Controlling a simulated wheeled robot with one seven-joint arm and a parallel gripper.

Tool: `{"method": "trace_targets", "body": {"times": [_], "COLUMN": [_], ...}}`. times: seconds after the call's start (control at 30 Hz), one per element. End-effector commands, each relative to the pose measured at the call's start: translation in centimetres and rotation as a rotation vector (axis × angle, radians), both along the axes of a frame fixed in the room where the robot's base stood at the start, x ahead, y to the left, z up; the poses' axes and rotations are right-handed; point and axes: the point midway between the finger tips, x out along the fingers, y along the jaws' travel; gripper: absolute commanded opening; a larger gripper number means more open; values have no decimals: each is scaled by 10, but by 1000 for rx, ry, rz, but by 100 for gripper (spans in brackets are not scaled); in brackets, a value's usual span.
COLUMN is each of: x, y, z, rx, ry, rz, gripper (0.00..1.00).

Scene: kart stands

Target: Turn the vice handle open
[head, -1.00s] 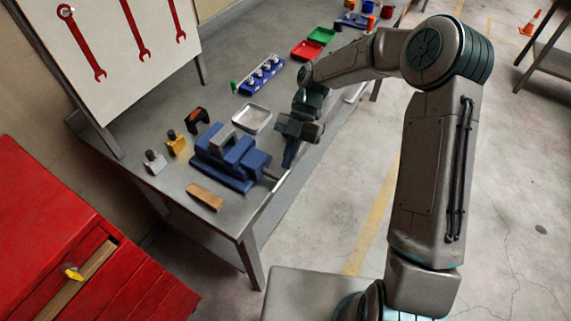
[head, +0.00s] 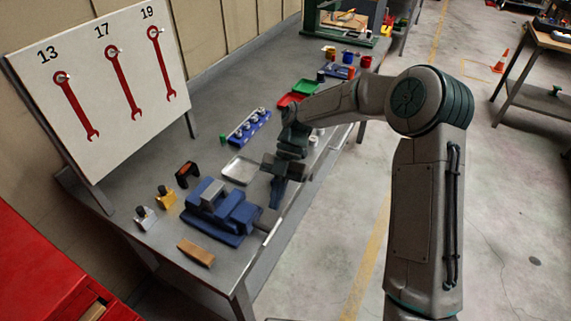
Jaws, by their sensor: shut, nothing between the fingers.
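The blue vice (head: 222,214) sits near the front edge of the grey workbench (head: 222,268), with a grey block on top between its jaws. Its grey screw and handle end (head: 264,226) stick out toward the bench's front edge; the handle is small and blurred, so its angle is hard to tell. My gripper (head: 276,200) points down just above and behind this handle end, to the right of the vice. Its dark fingers are shut and hold nothing. I cannot tell whether the fingertips touch the handle.
A metal tray (head: 240,169) lies behind the vice. A wooden-backed brush or block (head: 196,252) lies in front. A blue rack (head: 249,127), a red tray (head: 290,100) and a green tray (head: 307,87) are farther back.

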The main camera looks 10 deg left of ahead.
Motion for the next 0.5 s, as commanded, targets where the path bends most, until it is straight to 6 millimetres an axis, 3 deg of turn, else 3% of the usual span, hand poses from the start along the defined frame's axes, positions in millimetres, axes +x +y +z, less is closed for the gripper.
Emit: {"method": "trace_targets", "body": {"times": [0.03, 0.2, 0.5], "x": [13, 39, 68], "y": [-4, -12, -21], "z": [2, 25, 51], "rx": [2, 1, 1], "ry": [-6, -5, -3], "rz": [-6, -7, -3], "gripper": [0, 0, 0]}}
